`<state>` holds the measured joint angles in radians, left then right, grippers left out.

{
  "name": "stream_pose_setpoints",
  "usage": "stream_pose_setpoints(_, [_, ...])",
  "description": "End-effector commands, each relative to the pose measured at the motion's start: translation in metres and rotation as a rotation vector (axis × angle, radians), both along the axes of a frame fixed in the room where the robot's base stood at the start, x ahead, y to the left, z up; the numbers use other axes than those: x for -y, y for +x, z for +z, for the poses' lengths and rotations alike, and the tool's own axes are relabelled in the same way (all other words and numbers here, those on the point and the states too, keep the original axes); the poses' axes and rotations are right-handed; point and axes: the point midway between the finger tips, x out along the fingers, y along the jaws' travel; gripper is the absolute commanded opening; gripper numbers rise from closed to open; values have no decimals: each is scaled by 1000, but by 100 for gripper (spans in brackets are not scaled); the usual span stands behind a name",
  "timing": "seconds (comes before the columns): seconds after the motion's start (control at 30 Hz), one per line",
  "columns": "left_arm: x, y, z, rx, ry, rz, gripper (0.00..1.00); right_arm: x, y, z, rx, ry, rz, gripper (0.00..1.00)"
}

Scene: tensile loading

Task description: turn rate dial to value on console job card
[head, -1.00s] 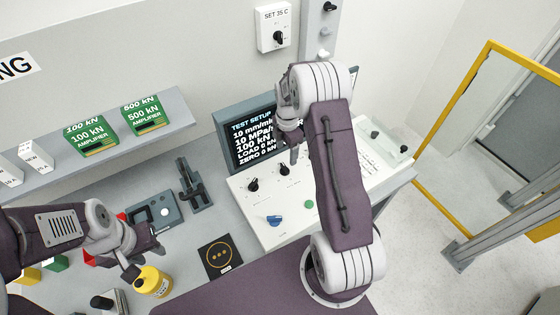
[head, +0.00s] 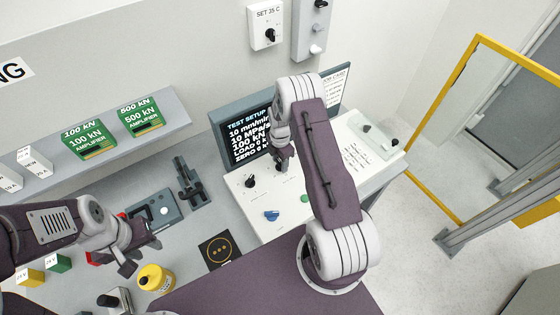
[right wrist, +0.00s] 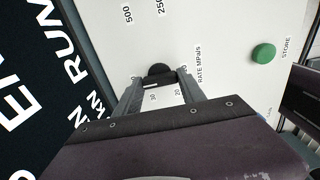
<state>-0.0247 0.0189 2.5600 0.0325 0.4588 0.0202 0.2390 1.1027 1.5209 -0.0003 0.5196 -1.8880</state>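The black rate dial (right wrist: 158,70) stands on the white console panel (right wrist: 215,45) in the right wrist view, with "RATE MPa/s" and scale numbers beside it. My right gripper (right wrist: 160,77) is open, its fingertips on either side of the dial with pale panel showing between the fingers. I cannot tell whether they touch it. In the head view the right gripper (head: 282,166) is low over the console and mostly covers this dial. The job card (head: 333,88) stands behind my right arm, partly hidden and too small to read. My left gripper (head: 138,258) is open and empty above the bench.
The monitor (head: 238,133) behind the console reads "10 mm/min" and "10 MPa/s". Another black dial (head: 250,181), a blue knob (head: 271,215) and a green button (right wrist: 263,54) are nearby. A yellow-framed screen (head: 440,90) stands at right.

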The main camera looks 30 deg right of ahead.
Motion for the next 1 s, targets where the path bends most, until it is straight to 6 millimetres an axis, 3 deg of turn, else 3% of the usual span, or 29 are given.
stream_pose_setpoints(0.07, [0, 0, 0, 0, 0, 0, 36, 0, 1, 0, 2, -1, 0, 7])
stream_pose_setpoints(0.47, [0, 0, -9, 0, 0, 0, 36, 1, 1, -1, 4, -1, -97, 7])
stream_pose_setpoints(1.0, [0, 0, -37, 0, 0, 0, 36, 1, 1, -1, 5, -2, -579, 7])
